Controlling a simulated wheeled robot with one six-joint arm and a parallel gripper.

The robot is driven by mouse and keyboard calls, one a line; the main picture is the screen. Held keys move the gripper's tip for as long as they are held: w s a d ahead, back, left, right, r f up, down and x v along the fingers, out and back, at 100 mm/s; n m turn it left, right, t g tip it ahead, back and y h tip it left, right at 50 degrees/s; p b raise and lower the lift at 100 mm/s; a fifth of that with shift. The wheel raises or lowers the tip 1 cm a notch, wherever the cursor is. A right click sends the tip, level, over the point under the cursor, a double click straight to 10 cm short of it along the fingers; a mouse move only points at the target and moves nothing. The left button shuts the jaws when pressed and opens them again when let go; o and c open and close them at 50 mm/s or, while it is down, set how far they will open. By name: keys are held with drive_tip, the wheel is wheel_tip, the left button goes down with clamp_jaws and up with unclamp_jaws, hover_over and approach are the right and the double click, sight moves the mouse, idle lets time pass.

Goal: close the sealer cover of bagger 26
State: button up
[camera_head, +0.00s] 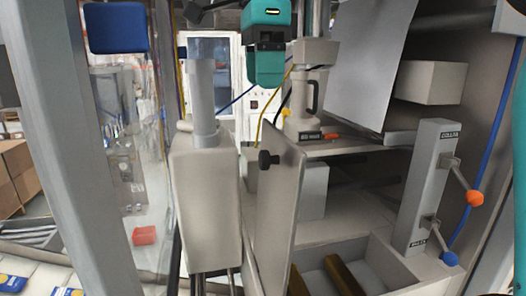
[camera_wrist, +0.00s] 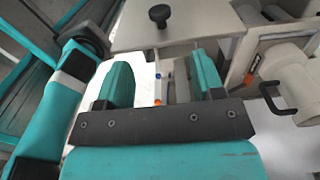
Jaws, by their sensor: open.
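The sealer cover looks to be the pale flat panel (camera_head: 284,215) with a black knob (camera_head: 268,160). It stands upright and swung out at an angle, with open space beside it. In the wrist view the panel (camera_wrist: 190,28) and its knob (camera_wrist: 159,14) are at the top, beyond my fingers. My gripper (camera_head: 266,80) hangs above and behind the panel in the head view. In the wrist view my gripper (camera_wrist: 160,68) has its teal fingers apart, with nothing between them and clear of the knob. No number 26 is readable.
A pale column (camera_head: 205,200) stands left of the panel. A lever post (camera_head: 425,190) with orange and blue knobs is at right. A grey frame post (camera_head: 80,150) is at left.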

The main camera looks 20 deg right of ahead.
sight(264, 151)
wheel_tip(264, 151, down, 4)
drive_tip(key=shift+a+r, duration=0.15)
drive_tip(key=shift+r, duration=0.1)
drive_tip(key=shift+f+b, duration=0.4)
drive_tip(key=shift+f, duration=0.25)
wheel_tip(264, 151, down, 9)
drive_tip(key=b, duration=0.8)
drive_tip(key=shift+r+b, duration=0.2)
drive_tip(key=shift+b, duration=0.2)
clamp_jaws()
drive_tip(key=shift+d, duration=0.2)
